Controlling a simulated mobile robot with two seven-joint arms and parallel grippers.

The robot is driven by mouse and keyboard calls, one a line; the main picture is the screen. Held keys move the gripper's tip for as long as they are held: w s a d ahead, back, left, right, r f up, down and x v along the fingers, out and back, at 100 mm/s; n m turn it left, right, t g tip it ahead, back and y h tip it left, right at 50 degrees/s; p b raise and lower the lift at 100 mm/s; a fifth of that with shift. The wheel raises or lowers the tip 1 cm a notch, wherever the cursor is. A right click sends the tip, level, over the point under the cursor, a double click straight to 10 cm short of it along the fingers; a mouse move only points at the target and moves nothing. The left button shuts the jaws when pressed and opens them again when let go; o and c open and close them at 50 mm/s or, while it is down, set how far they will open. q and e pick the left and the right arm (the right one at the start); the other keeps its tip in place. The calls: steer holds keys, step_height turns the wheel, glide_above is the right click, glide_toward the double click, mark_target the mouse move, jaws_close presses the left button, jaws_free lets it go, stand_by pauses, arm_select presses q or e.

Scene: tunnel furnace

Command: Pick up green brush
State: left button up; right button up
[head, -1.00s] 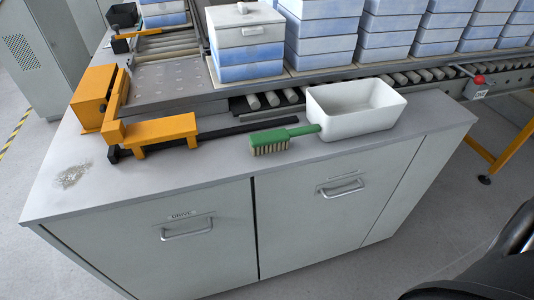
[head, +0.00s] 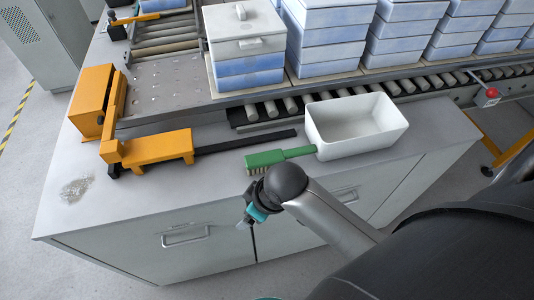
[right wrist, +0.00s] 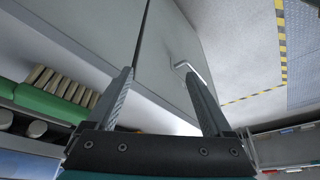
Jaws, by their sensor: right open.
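The green brush (head: 272,157) lies on the grey cabinet top near its front edge, its pale bristles toward the front. Its handle end meets or nearly meets the white bin (head: 318,138). My right gripper (head: 245,222) is in front of the brush, partly hidden behind my own dark wrist. In the right wrist view my right gripper (right wrist: 158,74) has its two fingers spread, with nothing between them. The brush (right wrist: 42,102) shows there at the left edge, outside the fingers. My left gripper is not in view.
A yellow-orange bracket (head: 158,147) with a dark bar stands left of the brush. Stacked blue-white boxes (head: 248,65) and a roller conveyor (head: 285,107) lie behind. Cabinet handles (head: 186,236) project from the front.

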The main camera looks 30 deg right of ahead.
steer(key=w+r+n, duration=0.2)
steer(key=w+r+n+g, duration=0.1)
steer(key=w+r+n, duration=0.1)
steer(key=r, duration=0.1)
steer(key=w+r+n+p, duration=0.1)
steer(key=w+r+n, duration=0.1)
steer(key=shift+w+d+r, duration=0.3)
steer(key=shift+d, duration=0.05)
steer(key=w+d+r+n+g+h+p, duration=0.1)
steer(key=w+d+r+n+g+h, duration=0.15)
steer(key=d+r, duration=0.7)
steer(key=b, duration=0.1)
glide_above(275, 155)
steer(key=shift+n, duration=0.25)
steer(key=f, duration=0.9)
steer(key=shift+s+a+f, duration=0.2)
steer(key=shift+s+a, duration=0.05)
steer(key=shift+w+d+f+b, duration=0.15)
steer(key=shift+f+b, duration=0.15)
steer(key=shift+f, duration=1.3)
steer(key=shift+d+f+b, duration=0.1)
steer(key=shift+f+b, duration=0.2)
steer(key=shift+f, duration=1.25)
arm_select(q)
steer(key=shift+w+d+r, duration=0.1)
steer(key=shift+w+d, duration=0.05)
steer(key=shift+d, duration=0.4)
arm_select(e)
jaws_close()
